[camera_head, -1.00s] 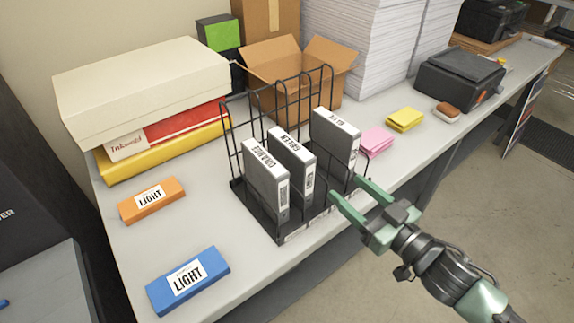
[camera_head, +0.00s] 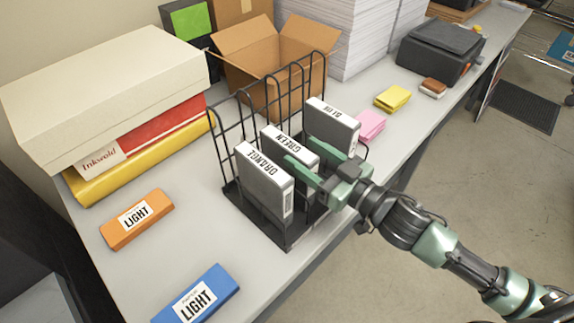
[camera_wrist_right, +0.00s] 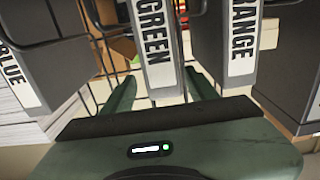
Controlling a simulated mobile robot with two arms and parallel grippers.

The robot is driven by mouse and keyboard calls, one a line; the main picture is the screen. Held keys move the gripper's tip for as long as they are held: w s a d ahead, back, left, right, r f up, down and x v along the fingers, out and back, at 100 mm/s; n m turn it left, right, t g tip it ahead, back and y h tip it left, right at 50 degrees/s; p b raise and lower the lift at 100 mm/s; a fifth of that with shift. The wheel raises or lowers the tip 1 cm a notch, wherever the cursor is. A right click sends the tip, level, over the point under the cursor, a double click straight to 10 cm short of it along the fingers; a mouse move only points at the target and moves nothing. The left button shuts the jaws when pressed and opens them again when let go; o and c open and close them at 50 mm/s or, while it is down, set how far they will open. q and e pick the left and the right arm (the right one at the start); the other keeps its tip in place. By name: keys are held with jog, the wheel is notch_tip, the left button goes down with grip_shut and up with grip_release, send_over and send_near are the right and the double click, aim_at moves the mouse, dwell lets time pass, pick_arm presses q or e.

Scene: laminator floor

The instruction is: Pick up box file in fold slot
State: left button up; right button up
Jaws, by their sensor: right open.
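Three grey box files stand upright in a black wire rack (camera_head: 290,238) on the table: ORANGE (camera_head: 262,182) at left, GREEN (camera_head: 275,143) in the middle and BLUE (camera_head: 328,122) at right. No label reading "fold" is legible. My right gripper (camera_head: 299,149) is open at the GREEN file's near end, one finger on each side. In the right wrist view the GREEN file (camera_wrist_right: 153,48) lies between the fingers of the gripper (camera_wrist_right: 162,92), with gaps beside it. BLUE (camera_wrist_right: 20,82) and ORANGE (camera_wrist_right: 241,45) flank it there. My left gripper is not in view.
An orange LIGHT box (camera_head: 137,218) and a blue LIGHT box (camera_head: 197,298) lie left of the rack. Stacked boxes (camera_head: 105,95) and an open carton (camera_head: 262,65) stand behind. Pink (camera_head: 370,125) and yellow (camera_head: 393,97) pads lie to the right.

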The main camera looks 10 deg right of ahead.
aim_at(289, 144)
jog(key=p+x, duration=0.1)
jog(key=x, duration=0.1)
jog(key=p+x, duration=0.1)
jog(key=x, duration=0.2)
jog(key=shift+s+a+f, duration=0.15)
jog(key=shift+s+f, duration=0.05)
jog(key=shift+w+a, duration=0.15)
jog(key=shift+f, duration=0.1)
grip_shut()
dwell(0.9)
